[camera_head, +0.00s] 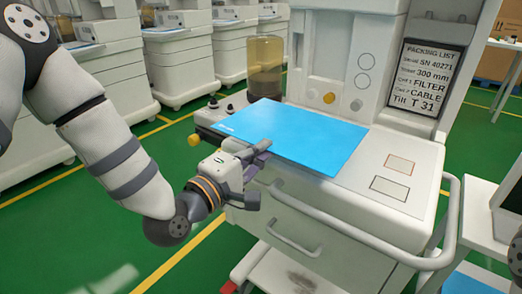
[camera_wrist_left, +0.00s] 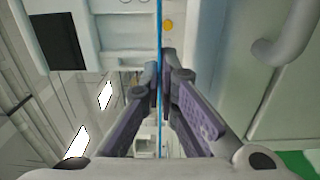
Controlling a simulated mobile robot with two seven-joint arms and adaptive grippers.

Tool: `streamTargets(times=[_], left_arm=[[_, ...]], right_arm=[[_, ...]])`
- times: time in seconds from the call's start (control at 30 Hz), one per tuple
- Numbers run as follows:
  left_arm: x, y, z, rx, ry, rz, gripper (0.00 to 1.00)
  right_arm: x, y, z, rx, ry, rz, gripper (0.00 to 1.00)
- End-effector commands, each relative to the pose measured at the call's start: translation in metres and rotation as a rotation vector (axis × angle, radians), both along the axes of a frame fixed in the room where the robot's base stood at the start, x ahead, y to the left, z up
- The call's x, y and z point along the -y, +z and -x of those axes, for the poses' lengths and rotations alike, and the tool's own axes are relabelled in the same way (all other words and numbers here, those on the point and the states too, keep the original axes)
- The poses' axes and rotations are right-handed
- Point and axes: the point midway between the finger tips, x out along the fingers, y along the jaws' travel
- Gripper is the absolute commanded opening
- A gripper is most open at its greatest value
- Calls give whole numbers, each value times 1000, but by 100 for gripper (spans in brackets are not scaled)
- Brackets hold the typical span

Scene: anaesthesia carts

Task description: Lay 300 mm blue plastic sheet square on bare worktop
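The blue plastic sheet (camera_head: 300,132) is flat and spans the left and middle part of the cart's pale worktop (camera_head: 345,190). My left gripper (camera_head: 262,147) is shut on the sheet's near edge at the front of the cart. In the left wrist view the sheet (camera_wrist_left: 159,25) shows edge-on as a thin blue line between the fingers (camera_wrist_left: 166,75). I cannot tell whether the sheet touches the worktop or is held slightly above it. My right gripper is not in view.
A brown transparent canister (camera_head: 265,66) stands behind the sheet. Two outlined rectangles (camera_head: 389,188) mark the worktop's right part. A packing list (camera_head: 430,77) hangs at the back right. A white rail (camera_head: 452,215) curves around the right corner. Other carts (camera_head: 180,60) stand behind.

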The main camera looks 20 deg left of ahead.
Motion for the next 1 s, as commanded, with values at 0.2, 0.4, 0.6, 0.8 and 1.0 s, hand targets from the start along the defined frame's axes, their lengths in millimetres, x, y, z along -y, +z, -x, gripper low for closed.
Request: streamTargets(times=[0.2,0.4,0.6,0.8,1.0], left_arm=[[0,-7,1,-2,0,2,0],[0,-37,1,-10,1,1,0],[0,-64,1,-8,1,0,0],[0,-67,1,1,0,1,0],[0,-65,1,3,0,1,16]], right_arm=[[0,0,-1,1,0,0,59],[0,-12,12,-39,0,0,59],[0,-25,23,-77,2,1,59],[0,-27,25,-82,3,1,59],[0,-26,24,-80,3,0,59]])
